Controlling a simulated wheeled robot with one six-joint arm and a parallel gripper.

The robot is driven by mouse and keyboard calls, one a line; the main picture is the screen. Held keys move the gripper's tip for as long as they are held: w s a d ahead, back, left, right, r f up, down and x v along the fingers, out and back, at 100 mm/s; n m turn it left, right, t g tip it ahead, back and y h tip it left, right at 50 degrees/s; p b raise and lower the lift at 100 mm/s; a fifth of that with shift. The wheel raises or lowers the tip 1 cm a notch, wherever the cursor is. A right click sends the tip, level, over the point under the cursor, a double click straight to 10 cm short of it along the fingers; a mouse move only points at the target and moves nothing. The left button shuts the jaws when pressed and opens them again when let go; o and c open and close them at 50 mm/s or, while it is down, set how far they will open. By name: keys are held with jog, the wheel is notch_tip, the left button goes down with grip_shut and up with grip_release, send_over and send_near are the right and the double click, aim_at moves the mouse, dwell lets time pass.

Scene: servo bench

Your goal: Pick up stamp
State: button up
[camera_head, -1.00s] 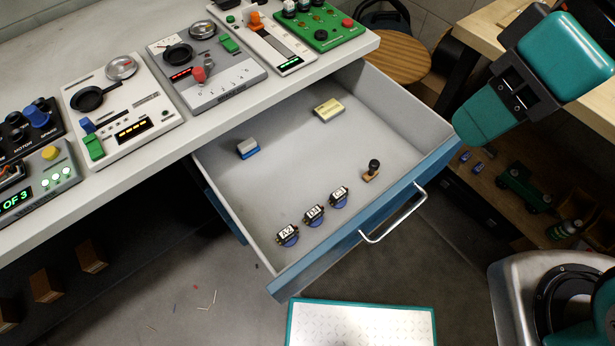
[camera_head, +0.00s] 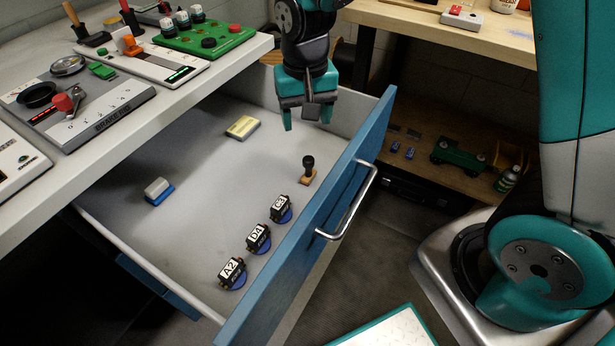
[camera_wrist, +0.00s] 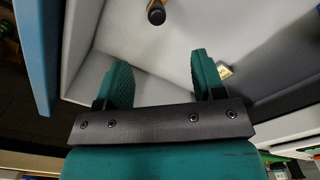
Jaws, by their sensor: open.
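The stamp (camera_head: 308,170) stands upright in the open drawer, near the drawer's front panel. It has a black knobbed handle on a small wooden base. In the wrist view the stamp's black handle top (camera_wrist: 156,15) shows at the upper edge, beyond the fingertips and roughly between them. My gripper (camera_head: 306,122) is open and empty, with its teal fingers pointing down over the far end of the drawer. It is apart from the stamp. Both fingers also show in the wrist view (camera_wrist: 160,62).
The open drawer (camera_head: 205,165) holds a yellow block (camera_head: 242,127), a blue-and-grey block (camera_head: 158,191) and several labelled servos, such as A2 (camera_head: 232,273). The drawer's blue front panel (camera_head: 290,260) has a metal handle (camera_head: 350,205). The bench top (camera_head: 110,130) overhangs the drawer at left.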

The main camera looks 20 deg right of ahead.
aim_at(309, 170)
notch_tip(309, 170, down, 9)
jog(key=shift+s+b, duration=0.1)
jog(key=shift+b, duration=0.65)
jog(key=f, duration=0.3)
jog(key=f+b, duration=0.1)
jog(key=shift+s+d+f, duration=0.1)
jog(key=shift+s+f, duration=0.05)
jog(key=shift+s, duration=0.2)
jog(key=shift+f, duration=0.5)
jog(key=c, duration=0.8)
